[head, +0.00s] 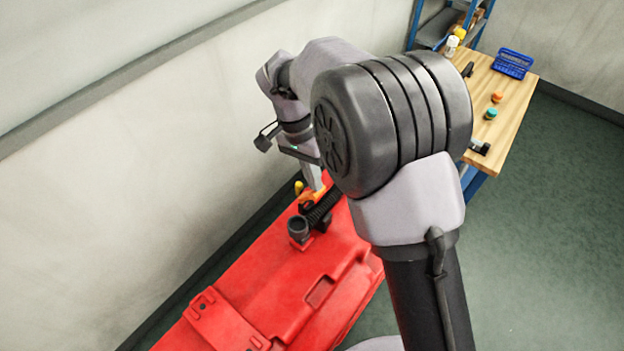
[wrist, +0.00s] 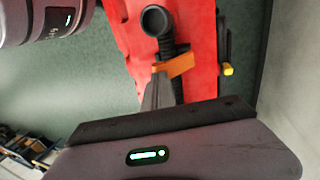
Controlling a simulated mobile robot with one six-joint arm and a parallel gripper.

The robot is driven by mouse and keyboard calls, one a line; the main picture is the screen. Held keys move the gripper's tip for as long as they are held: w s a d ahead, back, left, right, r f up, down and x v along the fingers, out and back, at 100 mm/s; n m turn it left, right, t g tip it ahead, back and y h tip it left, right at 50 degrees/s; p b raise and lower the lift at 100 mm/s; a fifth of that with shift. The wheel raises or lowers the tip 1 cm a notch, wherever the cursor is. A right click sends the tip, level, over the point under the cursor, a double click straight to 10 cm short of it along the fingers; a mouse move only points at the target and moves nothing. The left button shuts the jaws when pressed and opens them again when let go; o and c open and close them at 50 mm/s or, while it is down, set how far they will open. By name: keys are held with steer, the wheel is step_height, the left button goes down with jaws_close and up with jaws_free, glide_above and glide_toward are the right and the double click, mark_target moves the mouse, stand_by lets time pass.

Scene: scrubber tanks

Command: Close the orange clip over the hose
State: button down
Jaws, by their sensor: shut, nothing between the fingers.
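The orange clip (wrist: 181,66) shows in the wrist view as a slanted bar across the black hose (wrist: 167,46). I cannot tell whether it is latched. In the head view the clip (head: 312,197) is partly hidden by my fingers, and the ribbed hose (head: 324,207) lies on the red tank (head: 270,285). My gripper (wrist: 158,80) is shut and empty, its fingertips at the left part of the clip. It points down at the clip in the head view (head: 316,188). I cannot tell whether the tips touch the clip.
A yellow-tipped part (wrist: 228,70) stands at the tank's side, close to the clip. The wall (head: 120,180) runs along the tank's left. A wooden bench (head: 512,105) with small items stands at the back right. Green floor (head: 560,230) is clear at the right.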

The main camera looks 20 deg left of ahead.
steer(key=s+d+f+t+y+b, duration=0.2)
steer(key=d+f+y+b, duration=0.4)
steer(key=b, duration=1.2)
steer(key=shift+s+d+f+t+y+b, duration=0.2)
steer(key=shift+s+d+t+y+b, duration=0.15)
steer(key=shift+s+d, duration=0.3)
steer(key=shift+d+f, duration=0.1)
steer(key=shift+d, duration=0.1)
steer(key=shift+a, duration=0.1)
